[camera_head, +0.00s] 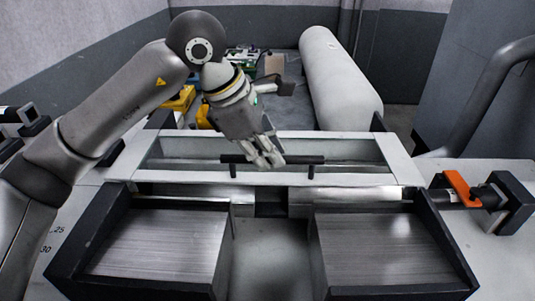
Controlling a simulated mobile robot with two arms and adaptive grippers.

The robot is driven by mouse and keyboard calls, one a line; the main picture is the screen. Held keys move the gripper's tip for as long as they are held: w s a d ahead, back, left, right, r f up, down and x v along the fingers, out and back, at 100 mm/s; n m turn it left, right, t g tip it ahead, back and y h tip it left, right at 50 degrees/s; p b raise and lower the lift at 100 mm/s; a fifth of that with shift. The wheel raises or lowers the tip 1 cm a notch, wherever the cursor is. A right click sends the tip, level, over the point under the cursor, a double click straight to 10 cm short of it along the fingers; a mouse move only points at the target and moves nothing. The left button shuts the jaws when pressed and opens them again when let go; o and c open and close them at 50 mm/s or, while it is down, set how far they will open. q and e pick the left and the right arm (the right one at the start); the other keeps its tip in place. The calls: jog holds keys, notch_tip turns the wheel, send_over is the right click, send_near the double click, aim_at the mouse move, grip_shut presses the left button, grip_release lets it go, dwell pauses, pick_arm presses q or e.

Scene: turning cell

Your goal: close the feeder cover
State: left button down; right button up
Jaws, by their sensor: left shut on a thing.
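The feeder cover (352,180) is a pale frame with a long window, lying across the middle of the view. A black bar handle (305,160) on short posts runs along it. My left gripper (268,161) comes down from above and behind and is shut on the left-middle part of the handle. Its fingers hide part of the bar. I cannot tell exactly how far the cover is tilted. My right gripper is not in view.
Two dark-edged trays with grey metal surfaces, a left one (160,245) and a right one (385,245), lie in front of the cover. A large white cylinder (338,75) lies behind. An orange clamp part (460,186) sits at the right. Yellow bins (180,99) stand behind my left arm.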

pick_arm(q)
jog(key=shift+s+d, duration=0.1)
jog(key=shift+s, duration=0.05)
jog(key=c, duration=1.4)
grip_release()
jog(key=shift+s, duration=0.1)
jog(key=shift+c, duration=0.2)
jog(key=shift+s, duration=0.1)
jog(key=v, duration=1.2)
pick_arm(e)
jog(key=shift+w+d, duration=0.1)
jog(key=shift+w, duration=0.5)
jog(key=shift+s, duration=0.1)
